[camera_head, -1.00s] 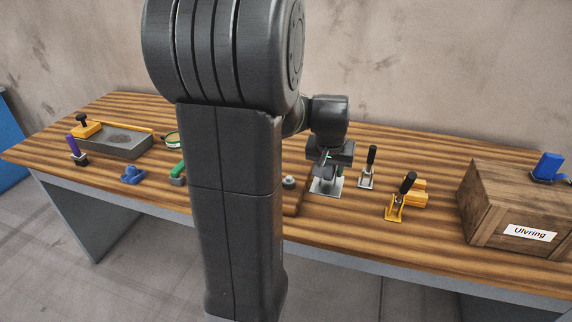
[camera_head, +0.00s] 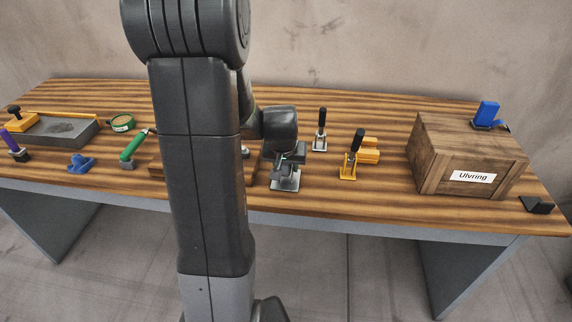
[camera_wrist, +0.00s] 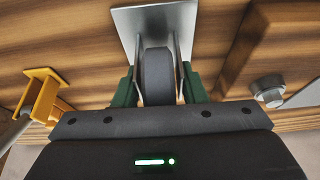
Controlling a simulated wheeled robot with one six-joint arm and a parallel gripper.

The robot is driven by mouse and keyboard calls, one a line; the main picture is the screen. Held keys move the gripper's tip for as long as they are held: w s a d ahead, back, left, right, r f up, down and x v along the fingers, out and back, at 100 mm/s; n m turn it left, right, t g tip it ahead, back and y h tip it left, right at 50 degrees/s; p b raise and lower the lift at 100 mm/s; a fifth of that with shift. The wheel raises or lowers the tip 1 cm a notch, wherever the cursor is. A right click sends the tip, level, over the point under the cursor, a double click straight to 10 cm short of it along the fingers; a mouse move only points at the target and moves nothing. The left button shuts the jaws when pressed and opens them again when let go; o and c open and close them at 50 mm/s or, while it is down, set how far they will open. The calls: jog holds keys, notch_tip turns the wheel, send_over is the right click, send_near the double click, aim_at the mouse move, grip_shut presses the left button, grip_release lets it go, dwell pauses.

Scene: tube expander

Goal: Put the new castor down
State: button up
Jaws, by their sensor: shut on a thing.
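The castor, a dark wheel (camera_wrist: 157,78) in a grey metal fork with a square grey plate (camera_wrist: 135,20), is in my gripper (camera_wrist: 158,88). The gripper's green-padded fingers are shut on it, one on each side. In the head view my gripper (camera_head: 287,160) points down over the front half of the table, with the castor's plate (camera_head: 285,184) below it. The plate faces the wooden tabletop. I cannot tell whether it touches the wood.
A black-handled clamp (camera_head: 320,140) and a yellow clamp (camera_head: 350,168) stand to the right, before a wooden crate labelled Ulvring (camera_head: 440,165). The table's front edge (camera_head: 330,222) is near.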

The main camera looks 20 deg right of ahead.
jog(key=shift+f, duration=0.1)
jog(key=o, duration=1.2)
jog(key=shift+o, duration=0.2)
jog(key=shift+r, duration=0.4)
jog(key=v, duration=1.1)
jog(key=shift+s+r+p, duration=0.15)
jog(key=shift+r+p, duration=0.05)
jog(key=shift+p, duration=0.15)
jog(key=shift+a+f, duration=0.1)
